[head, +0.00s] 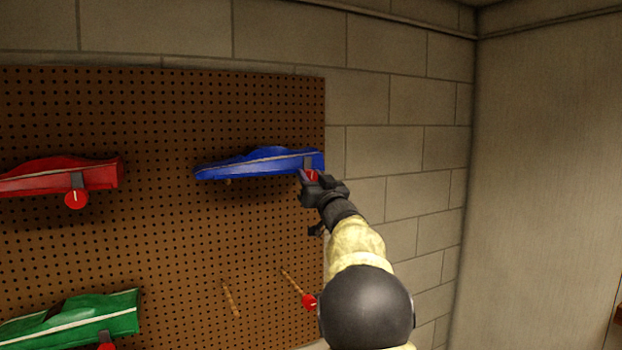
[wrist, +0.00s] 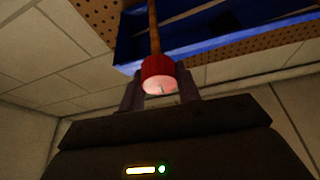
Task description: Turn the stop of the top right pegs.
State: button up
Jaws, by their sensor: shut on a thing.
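The blue car body (head: 258,163) rests on the top right pegs of the brown pegboard. The red stop (head: 312,175) of these pegs is at the car's right end, partly hidden by my gripper (head: 309,179). In the wrist view the red stop (wrist: 158,74) sits on the end of a wooden peg (wrist: 154,28), between the two fingers of my gripper (wrist: 159,85). The fingers are shut on its sides. The blue car's underside (wrist: 215,30) is just above and behind it.
A red car (head: 60,176) with a red stop (head: 76,199) hangs at the left. A green car (head: 75,318) is at the lower left. Empty pegs (head: 231,298) with a red stop (head: 309,301) are at the lower right. A block wall (head: 400,150) lies right of the pegboard (head: 180,240).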

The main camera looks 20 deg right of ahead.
jog(key=m+h, duration=0.2)
jog(key=m, duration=0.2)
jog(key=m+g+h, duration=0.1)
jog(key=m+h, duration=0.1)
jog(key=m, duration=0.2)
jog(key=m+g+h, duration=0.1)
jog(key=m, duration=0.2)
jog(key=m+h+b, duration=0.1)
jog(key=m, duration=0.1)
jog(key=shift+d+m+g, duration=0.1)
jog(key=shift+m+g, duration=0.3)
jog(key=m+g+p, duration=0.1)
jog(key=m, duration=0.3)
jog(key=shift+r+m+g+p, duration=0.15)
jog(key=shift+m+g+p, duration=0.15)
jog(key=shift+g+p, duration=0.1)
jog(key=shift+m+g+p, duration=0.5)
jog(key=shift+m+p, duration=0.45)
jog(key=shift+m, duration=0.35)
jog(key=shift+f, duration=0.2)
jog(key=o, duration=1)
jog(key=shift+w, duration=0.1)
jog(key=shift+s+f, duration=0.1)
jog(key=shift+s, duration=0.1)
